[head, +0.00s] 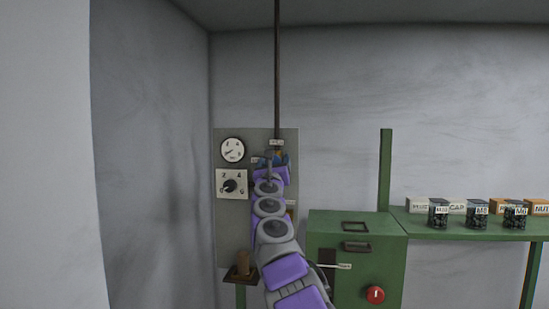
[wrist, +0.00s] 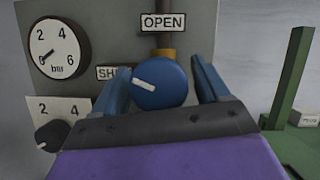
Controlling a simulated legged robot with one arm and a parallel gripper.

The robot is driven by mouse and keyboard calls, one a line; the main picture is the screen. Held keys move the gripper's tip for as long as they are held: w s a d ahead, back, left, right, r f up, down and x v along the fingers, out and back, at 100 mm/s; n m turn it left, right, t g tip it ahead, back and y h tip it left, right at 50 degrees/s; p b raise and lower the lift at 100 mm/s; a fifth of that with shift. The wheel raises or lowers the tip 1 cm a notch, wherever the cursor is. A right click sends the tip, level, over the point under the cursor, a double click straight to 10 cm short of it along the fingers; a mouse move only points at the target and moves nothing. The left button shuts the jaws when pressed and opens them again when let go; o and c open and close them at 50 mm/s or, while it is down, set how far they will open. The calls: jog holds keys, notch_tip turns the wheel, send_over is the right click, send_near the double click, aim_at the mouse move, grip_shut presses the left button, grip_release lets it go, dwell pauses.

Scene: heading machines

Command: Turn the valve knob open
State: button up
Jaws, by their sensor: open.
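The valve knob (wrist: 160,82) is a round blue knob with a white pointer line, on a grey panel (head: 258,220). In the wrist view the line lies nearly level, tilted slightly, its left end toward the SHUT label (wrist: 108,73). The OPEN label (wrist: 163,22) is above the knob. My gripper (wrist: 164,85) is open, with one blue finger on each side of the knob. I cannot tell whether the fingers touch it. In the head view my arm covers most of the knob, and the gripper (head: 270,160) is at the panel.
A pressure gauge (wrist: 60,48) and a black dial (wrist: 52,136) are left of the knob. A brown pipe (head: 277,70) rises above it. A green cabinet (head: 340,255) with a red knob (head: 375,294) stands right, beside a green shelf (head: 450,228) with boxes and jars.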

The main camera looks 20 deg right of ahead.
jog(key=shift+w+d+r, duration=0.2)
jog(key=shift+w, duration=0.1)
jog(key=c, duration=0.9)
jog(key=shift+c, duration=0.2)
